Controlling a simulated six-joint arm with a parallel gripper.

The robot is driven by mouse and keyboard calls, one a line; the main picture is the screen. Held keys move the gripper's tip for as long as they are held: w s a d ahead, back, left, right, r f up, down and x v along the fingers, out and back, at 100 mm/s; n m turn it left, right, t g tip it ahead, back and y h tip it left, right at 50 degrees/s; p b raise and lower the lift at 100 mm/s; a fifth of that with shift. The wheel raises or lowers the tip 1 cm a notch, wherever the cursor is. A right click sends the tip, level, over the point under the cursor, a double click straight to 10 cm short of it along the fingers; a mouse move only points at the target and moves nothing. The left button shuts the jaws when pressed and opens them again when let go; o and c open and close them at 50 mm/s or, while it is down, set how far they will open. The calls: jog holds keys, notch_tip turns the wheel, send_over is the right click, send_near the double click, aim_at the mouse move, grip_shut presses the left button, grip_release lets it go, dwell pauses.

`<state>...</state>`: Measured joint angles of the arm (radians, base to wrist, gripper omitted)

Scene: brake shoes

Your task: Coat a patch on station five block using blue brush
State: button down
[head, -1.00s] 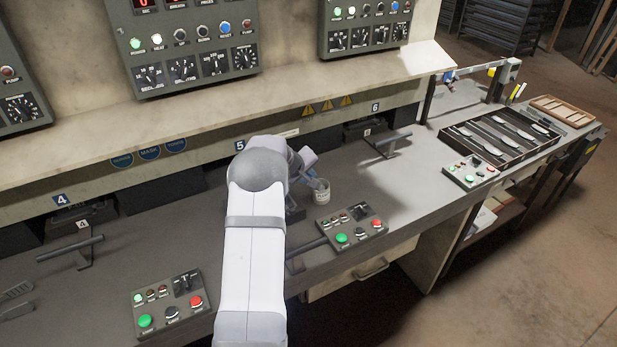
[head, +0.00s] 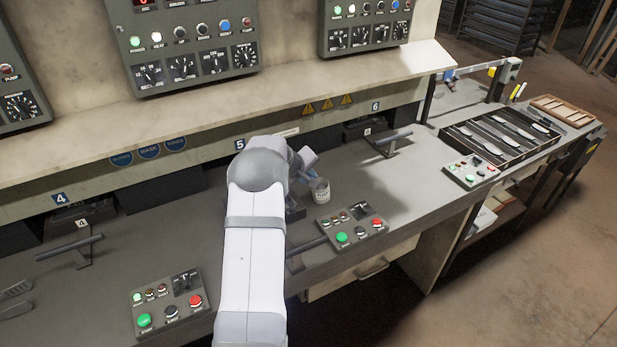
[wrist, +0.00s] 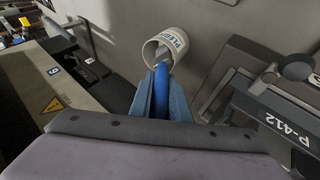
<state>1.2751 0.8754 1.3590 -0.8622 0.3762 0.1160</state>
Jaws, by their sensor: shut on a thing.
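My gripper (wrist: 160,98) is shut on the blue brush (wrist: 160,92), whose blue handle shows between the fingers in the wrist view. The brush's far end reaches into the mouth of a white pot (wrist: 166,46) with lettering on it. In the head view the pot (head: 320,191) stands on the bench beside the station five label (head: 240,144), and my arm covers most of that station. The station five block cannot be made out in the head view. A dark metal fixture marked P-412 (wrist: 285,120) shows at the right of the wrist view.
A button box (head: 352,228) sits right of my arm, and another (head: 170,303) sits left of it. Lever handles stand at station four (head: 72,250) and station six (head: 388,142). A shelf edge (head: 200,117) overhangs the stations.

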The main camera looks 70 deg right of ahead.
notch_tip(320, 180, up, 7)
jog(key=p, duration=0.5)
dwell(0.5)
dwell(0.6)
